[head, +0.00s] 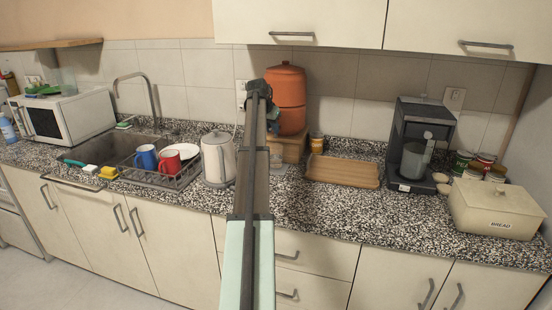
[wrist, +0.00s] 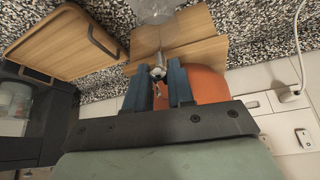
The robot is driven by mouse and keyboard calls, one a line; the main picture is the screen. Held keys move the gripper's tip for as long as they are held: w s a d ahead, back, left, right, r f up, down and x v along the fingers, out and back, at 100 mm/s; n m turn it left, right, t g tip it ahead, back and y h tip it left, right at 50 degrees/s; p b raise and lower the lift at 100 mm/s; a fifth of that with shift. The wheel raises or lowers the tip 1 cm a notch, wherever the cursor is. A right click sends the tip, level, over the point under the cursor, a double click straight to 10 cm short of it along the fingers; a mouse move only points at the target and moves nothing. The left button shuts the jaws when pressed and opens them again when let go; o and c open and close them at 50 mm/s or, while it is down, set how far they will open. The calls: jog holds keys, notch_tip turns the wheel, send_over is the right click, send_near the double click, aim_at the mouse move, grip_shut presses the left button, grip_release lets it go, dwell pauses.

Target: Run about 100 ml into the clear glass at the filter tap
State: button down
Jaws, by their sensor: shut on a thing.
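The orange clay filter (head: 287,98) stands on a wooden stand (head: 290,147) by the back wall; it also shows in the wrist view (wrist: 206,84). Its small metal tap (wrist: 157,71) sits between the fingers of my gripper (wrist: 159,80), which is shut on the tap's handle. The clear glass (wrist: 154,9) shows at the top edge of the wrist view, on the counter by the stand, below the tap. In the head view the glass (head: 279,166) is partly behind my arm. My arm hides the tap there. I cannot tell any water level or stream.
A wooden tray (head: 343,171) lies right of the stand, with a black coffee machine (head: 420,140) beyond. A small amber jar (head: 317,142) is beside the stand. The front counter strip is clear.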

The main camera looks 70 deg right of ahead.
jog(key=shift+w+d+r, duration=0.15)
jog(key=shift+w+d, duration=0.1)
jog(key=shift+w, duration=0.05)
jog(key=shift+s+n+t, duration=0.25)
jog(key=shift+n+t, duration=0.15)
jog(key=shift+n, duration=0.25)
jog(key=shift+s+n+t, duration=0.2)
jog(key=shift+n+t, duration=0.2)
jog(key=shift+n, duration=0.25)
jog(key=shift+c, duration=2.2)
grip_release()
jog(key=shift+s+a, duration=0.1)
jog(key=shift+s, duration=0.1)
notch_tip(320, 180, up, 9)
jog(key=shift+w, duration=0.1)
